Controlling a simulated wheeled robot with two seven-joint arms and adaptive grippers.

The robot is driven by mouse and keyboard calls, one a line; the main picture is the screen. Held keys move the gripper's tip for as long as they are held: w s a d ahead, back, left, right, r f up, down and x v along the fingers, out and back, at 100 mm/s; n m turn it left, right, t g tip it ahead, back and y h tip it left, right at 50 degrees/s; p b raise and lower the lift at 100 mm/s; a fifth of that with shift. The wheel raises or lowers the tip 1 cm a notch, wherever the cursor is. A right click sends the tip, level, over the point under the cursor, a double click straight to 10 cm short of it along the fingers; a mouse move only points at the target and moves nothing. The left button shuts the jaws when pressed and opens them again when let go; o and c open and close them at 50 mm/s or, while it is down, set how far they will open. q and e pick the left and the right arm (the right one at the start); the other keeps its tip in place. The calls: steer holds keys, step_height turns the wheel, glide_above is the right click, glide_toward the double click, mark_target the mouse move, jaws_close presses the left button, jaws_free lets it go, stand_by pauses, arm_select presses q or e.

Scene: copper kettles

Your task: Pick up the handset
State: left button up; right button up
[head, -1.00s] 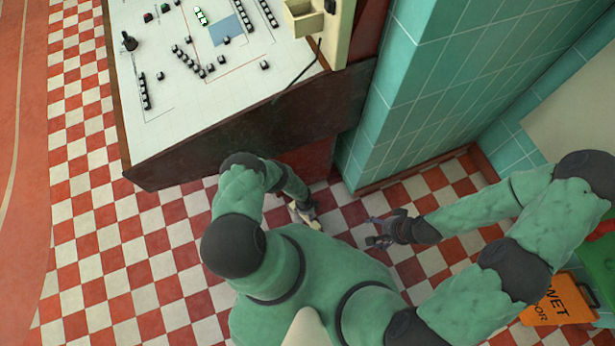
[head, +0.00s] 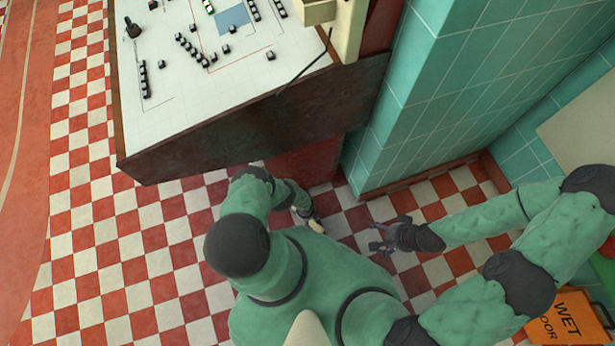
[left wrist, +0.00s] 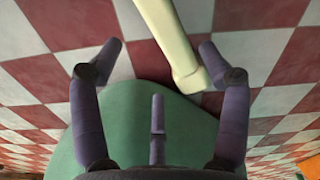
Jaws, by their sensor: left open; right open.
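A cream, bar-shaped thing that looks like the handset (left wrist: 172,40) fills the upper middle of the left wrist view. Its lower end lies between the fingers of my left gripper (left wrist: 160,52), nearer the right-hand finger; I cannot tell whether they touch. The gripper is open. In the head view a small pale bit of the handset (head: 316,226) shows at the end of my left arm, low over the floor; the left gripper is mostly hidden there. My right gripper (head: 384,238) is open and empty, over the floor to the right.
A dark-sided console (head: 240,125) with a white top and small black pieces stands ahead. A cream box (head: 318,10) and a black cord (head: 303,70) are at its right. A teal tiled pillar (head: 430,110) rises beside it. An orange wet-floor sign (head: 570,318) is at lower right.

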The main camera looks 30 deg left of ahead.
arm_select(q)
steer(key=shift+w+f+b, duration=0.2)
steer(key=shift+f+b, duration=0.8)
steer(key=shift+f, duration=0.25)
steer(key=shift+w+f+b, duration=0.2)
steer(key=shift+f+b, duration=0.8)
steer(key=shift+f, duration=0.2)
steer(key=c, duration=1.5)
